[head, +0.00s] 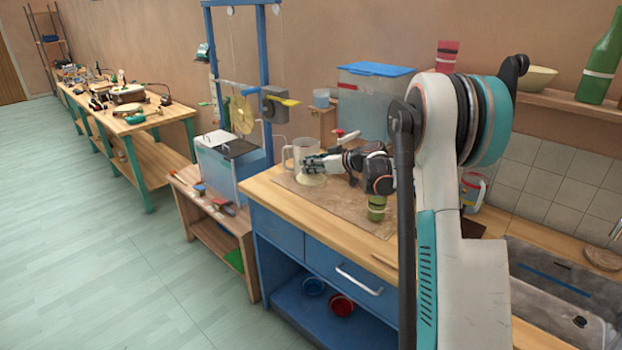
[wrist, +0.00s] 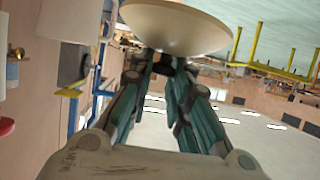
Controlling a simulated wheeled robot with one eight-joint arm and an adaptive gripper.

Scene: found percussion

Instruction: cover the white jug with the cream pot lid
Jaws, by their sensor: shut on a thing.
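The white jug (head: 297,154) stands on the brown board on the blue bench, just behind and left of my gripper. The cream pot lid (head: 311,180) is under my gripper (head: 314,166), in front of the jug. In the wrist view the lid (wrist: 178,30) fills the top middle as a wide, pale disc. My gripper (wrist: 166,62) is shut on it, at its underside or knob in that view; the grip point is partly hidden. The lid appears low beside the jug, not over its mouth. I cannot tell whether it touches the board.
A green jar (head: 377,207) stands on the brown board (head: 340,214), right of the gripper. A clear bin with a blue lid (head: 375,70) is behind. A clear tank (head: 228,168) stands left, on a lower table. A sink (head: 560,290) lies right.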

